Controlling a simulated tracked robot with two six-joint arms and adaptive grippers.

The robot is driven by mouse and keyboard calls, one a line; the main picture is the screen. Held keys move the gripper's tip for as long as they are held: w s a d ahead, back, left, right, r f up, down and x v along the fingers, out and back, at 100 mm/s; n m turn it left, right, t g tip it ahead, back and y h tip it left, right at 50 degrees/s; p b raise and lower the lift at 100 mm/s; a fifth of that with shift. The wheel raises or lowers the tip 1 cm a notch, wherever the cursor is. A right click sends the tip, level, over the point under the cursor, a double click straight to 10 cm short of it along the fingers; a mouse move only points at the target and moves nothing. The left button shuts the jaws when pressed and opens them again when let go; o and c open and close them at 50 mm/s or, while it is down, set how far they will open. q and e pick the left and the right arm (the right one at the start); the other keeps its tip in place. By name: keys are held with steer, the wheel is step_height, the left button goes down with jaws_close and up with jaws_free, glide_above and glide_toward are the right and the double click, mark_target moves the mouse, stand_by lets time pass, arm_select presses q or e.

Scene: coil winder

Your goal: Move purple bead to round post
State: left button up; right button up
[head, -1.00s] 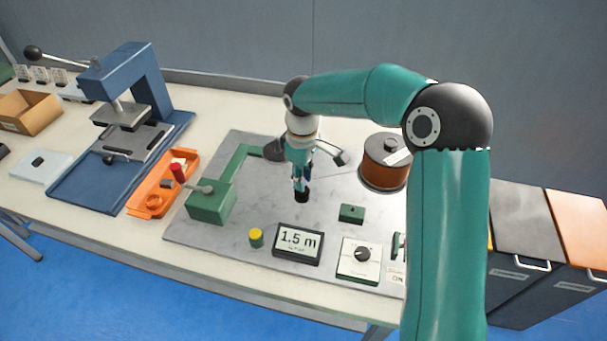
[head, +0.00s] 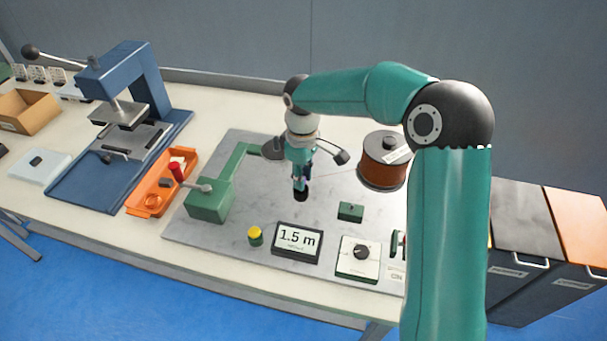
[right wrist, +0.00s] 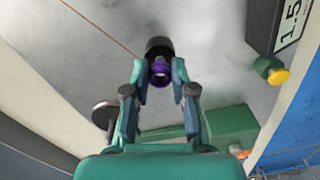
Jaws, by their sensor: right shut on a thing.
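The purple bead (right wrist: 160,73) sits between the fingertips of my right gripper (right wrist: 160,78) in the right wrist view. The gripper is shut on it. In the head view my right gripper (head: 301,183) points down over the grey plate. A short dark round post (head: 302,194) stands right under its fingertips. The post also shows in the right wrist view (right wrist: 159,46), just beyond the bead. I cannot tell whether the bead touches it. The bead is mostly hidden by the fingers in the head view. My left gripper is not in view.
A green bracket (head: 210,204) stands left of the post, with an orange tray (head: 146,209) beyond it. A copper wire spool (head: 384,172) stands at the right. A display (head: 297,242), yellow button (head: 255,234) and knob box (head: 358,258) line the front. A thin red wire runs near the post.

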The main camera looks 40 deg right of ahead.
steer(key=shift+f, duration=0.25)
steer(key=shift+f+b, duration=0.7)
steer(key=shift+f, duration=0.05)
steer(key=shift+f, duration=0.1)
steer(key=o, duration=0.8)
steer(key=shift+c, duration=0.2)
step_height(320, 180, up, 12)
